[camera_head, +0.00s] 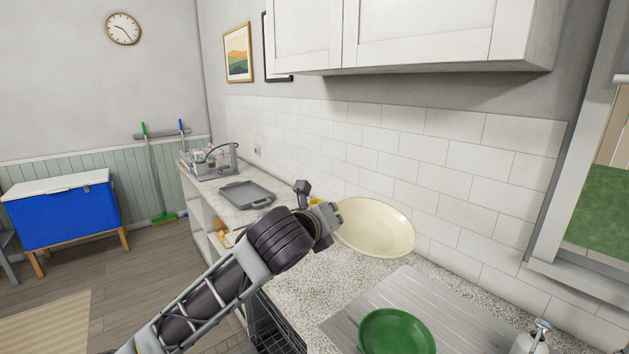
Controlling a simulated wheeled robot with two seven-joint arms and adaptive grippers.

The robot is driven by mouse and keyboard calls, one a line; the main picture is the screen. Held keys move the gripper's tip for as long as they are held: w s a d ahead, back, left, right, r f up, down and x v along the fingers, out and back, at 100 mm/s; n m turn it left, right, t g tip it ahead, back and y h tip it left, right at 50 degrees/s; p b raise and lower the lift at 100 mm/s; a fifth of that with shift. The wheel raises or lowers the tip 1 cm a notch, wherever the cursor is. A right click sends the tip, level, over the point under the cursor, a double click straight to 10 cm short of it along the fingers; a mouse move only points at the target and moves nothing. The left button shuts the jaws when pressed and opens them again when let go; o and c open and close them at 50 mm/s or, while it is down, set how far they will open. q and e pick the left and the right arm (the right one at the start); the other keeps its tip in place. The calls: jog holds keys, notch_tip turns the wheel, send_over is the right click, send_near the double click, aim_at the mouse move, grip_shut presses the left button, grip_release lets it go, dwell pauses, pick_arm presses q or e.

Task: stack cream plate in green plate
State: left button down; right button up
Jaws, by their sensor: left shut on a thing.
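The cream plate (375,228) is a large oval plate at the back of the counter, near the tiled wall. It looks tilted, with its inner face towards me. My left gripper (333,217) is at the plate's left edge and shut on it. The fingertips are partly hidden behind my own gripper body. The green plate (396,333) is round and lies on the ribbed metal drainboard at the bottom, to the front and right of the cream plate. The bottom frame edge cuts it slightly. My right gripper is not in view.
A ribbed metal drainboard (440,304) surrounds the green plate. A bottle with a metal top (539,333) stands to its right. A grey tray (246,194) lies farther left on the counter. White wall cabinets (415,35) hang above. Bare speckled counter (345,283) lies between the plates.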

pick_arm(q)
jog(key=a+f+n+t+y, duration=0.1)
jog(key=a+f+n+y, duration=0.35)
jog(key=a+f, duration=1.5)
jog(key=s+a+f, duration=0.3)
jog(key=s+f, duration=0.2)
jog(key=f, duration=0.4)
jog(key=s+a+f+y, duration=0.1)
jog(key=s+a+f, duration=0.2)
jog(key=s+f, duration=0.2)
notch_tip(320, 180, down, 4)
jog(key=shift+s+r, duration=0.15)
jog(key=shift+s, duration=0.05)
jog(key=shift+r, duration=0.15)
